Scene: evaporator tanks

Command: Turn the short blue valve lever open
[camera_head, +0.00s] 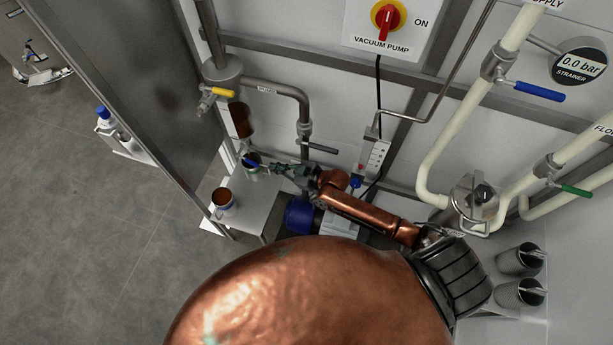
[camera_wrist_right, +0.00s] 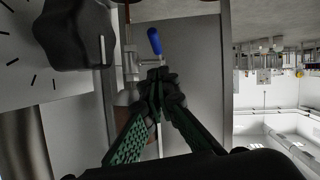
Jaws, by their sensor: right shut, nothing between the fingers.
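The short blue valve lever (camera_head: 250,163) is beside a small grey valve at the left of the head view. In the right wrist view the same blue lever (camera_wrist_right: 154,41) points up, tilted slightly left, above a metal valve body (camera_wrist_right: 131,67). My right gripper (camera_head: 270,168) reaches it from the right in the head view. In the right wrist view its fingertips (camera_wrist_right: 161,82) are together and empty, just below the lever near its metal base. I cannot tell whether they touch it. My left gripper is not in view.
A yellow lever (camera_head: 223,92) is on the pipe above. A long blue lever (camera_head: 540,91) and a green lever (camera_head: 577,190) are on the cream pipes at right. A brown-filled cup (camera_head: 222,197) stands on a white table (camera_head: 249,218). A dark panel (camera_head: 150,100) borders the left.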

